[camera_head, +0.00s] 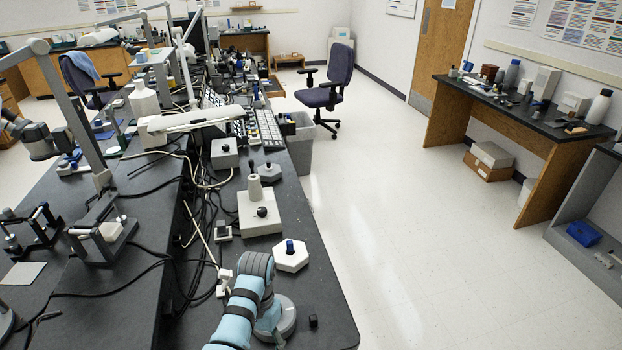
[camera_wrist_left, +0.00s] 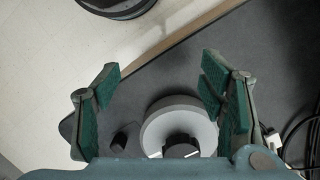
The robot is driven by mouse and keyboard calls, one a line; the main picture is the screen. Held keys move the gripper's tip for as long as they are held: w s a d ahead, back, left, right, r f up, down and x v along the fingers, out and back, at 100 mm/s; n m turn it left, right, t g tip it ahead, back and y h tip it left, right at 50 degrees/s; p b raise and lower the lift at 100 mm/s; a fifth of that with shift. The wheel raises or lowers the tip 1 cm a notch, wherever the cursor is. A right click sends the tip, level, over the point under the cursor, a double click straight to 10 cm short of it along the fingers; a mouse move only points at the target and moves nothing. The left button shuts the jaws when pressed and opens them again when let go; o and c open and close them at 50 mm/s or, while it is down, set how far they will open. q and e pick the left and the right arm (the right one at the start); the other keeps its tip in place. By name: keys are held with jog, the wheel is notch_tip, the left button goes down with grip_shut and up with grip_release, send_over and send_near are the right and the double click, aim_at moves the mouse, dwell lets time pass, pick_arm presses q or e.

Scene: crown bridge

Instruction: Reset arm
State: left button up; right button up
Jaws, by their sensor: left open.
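My left arm (camera_head: 243,308), in light blue covering, reaches over the near end of the dark bench in the head view. In the left wrist view, my left gripper (camera_wrist_left: 161,80) is open, with its green-padded fingers wide apart and nothing between the tips. Below it is a round grey disc (camera_wrist_left: 170,113) with a dark knob, resting on the bench. The disc (camera_head: 288,318) also shows beside my arm in the head view, partly hidden by it. A small black object (camera_head: 313,321) stands right of the disc. My right gripper is not in view.
A white hexagonal block (camera_head: 291,256) with a dark blue knob and a white box (camera_head: 260,212) stand farther along the bench (camera_head: 326,300). Cables (camera_head: 190,240) run along its middle. The bench's right edge is close, with open floor (camera_head: 450,250) beyond.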

pick_arm(q)
jog(key=s+a+f+n+t, duration=0.3)
jog(key=s+a+f, duration=0.2)
jog(key=s+a, duration=0.55)
jog(key=s+a+r+t, duration=0.3)
jog(key=s+r, duration=0.5)
jog(key=s, duration=0.4)
notch_tip(320, 180, down, 22)
jog(key=s+a+g, duration=0.1)
jog(key=s+a, duration=0.1)
jog(key=s+f+g, duration=0.1)
jog(key=s+f, duration=0.9)
jog(key=s, duration=0.3)
jog(key=shift+s+f, duration=0.2)
jog(key=shift+f, duration=0.2)
